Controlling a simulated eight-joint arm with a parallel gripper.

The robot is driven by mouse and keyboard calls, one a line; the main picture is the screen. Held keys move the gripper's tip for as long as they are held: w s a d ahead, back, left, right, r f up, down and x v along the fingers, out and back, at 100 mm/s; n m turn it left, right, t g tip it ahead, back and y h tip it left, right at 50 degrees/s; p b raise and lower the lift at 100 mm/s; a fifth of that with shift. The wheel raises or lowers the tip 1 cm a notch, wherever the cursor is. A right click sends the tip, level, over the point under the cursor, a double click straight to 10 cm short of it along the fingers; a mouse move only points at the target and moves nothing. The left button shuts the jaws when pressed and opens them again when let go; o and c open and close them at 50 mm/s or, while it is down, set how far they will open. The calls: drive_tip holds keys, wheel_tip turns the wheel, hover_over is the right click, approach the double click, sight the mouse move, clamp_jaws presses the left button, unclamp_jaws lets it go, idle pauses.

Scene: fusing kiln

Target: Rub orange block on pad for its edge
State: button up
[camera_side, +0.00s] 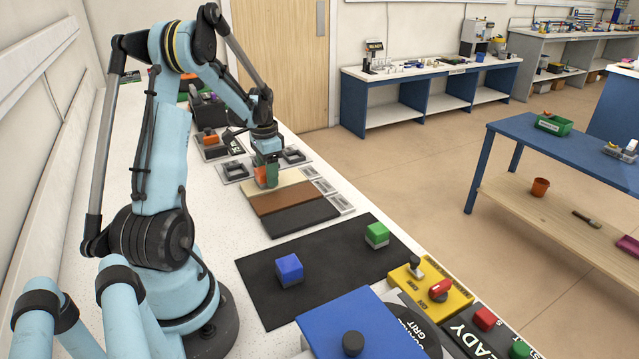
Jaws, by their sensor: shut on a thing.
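My gripper (267,165) points down over the pad, shut on the orange block (261,174). Green gripper parts cover some of the block. The pad shows as cream (250,193), brown (284,197) and dark grey (302,217) strips side by side. The block is low over the cream strip at the pad's far end. I cannot tell whether it touches the surface.
A black mat (325,262) nearer the camera bears a blue block (289,269) and a green block (377,235). A yellow switch panel (433,291) and a blue lid (365,325) stand in front. Dark square frames (234,170) lie beyond the pad.

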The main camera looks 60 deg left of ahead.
sight(292, 176)
drive_tip(key=shift+s, duration=1.2)
drive_tip(key=shift+w, duration=4.55)
drive_tip(key=shift+s, duration=2.3)
wheel_tip(292, 176, up, 7)
drive_tip(key=shift+w, duration=0.1)
